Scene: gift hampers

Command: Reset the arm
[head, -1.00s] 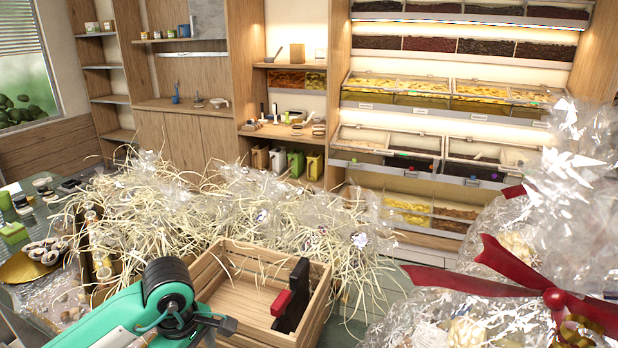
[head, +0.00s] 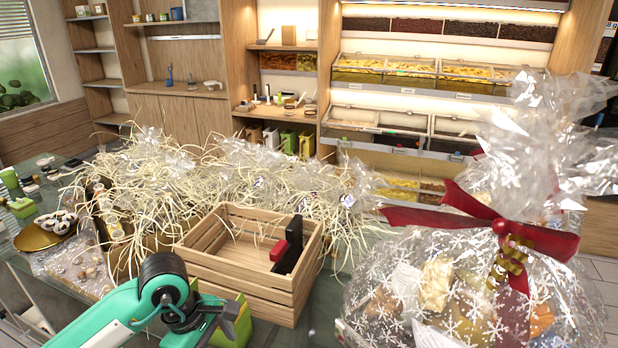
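My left arm, teal with a black joint, comes in from the lower left. Its dark end, my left gripper (head: 218,318), is low in front of the wooden crate (head: 235,278). Its fingers are too small and overlapped to tell open from shut. A green box (head: 238,325) shows right behind it at the crate's front; I cannot tell whether they touch. My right gripper is not in view.
A black item with a red block (head: 279,250) stands in the crate. A wrapped hamper with a red bow (head: 500,228) fills the right. Straw-filled clear bags (head: 270,185) line the table behind the crate. A gold dish (head: 42,236) sits left.

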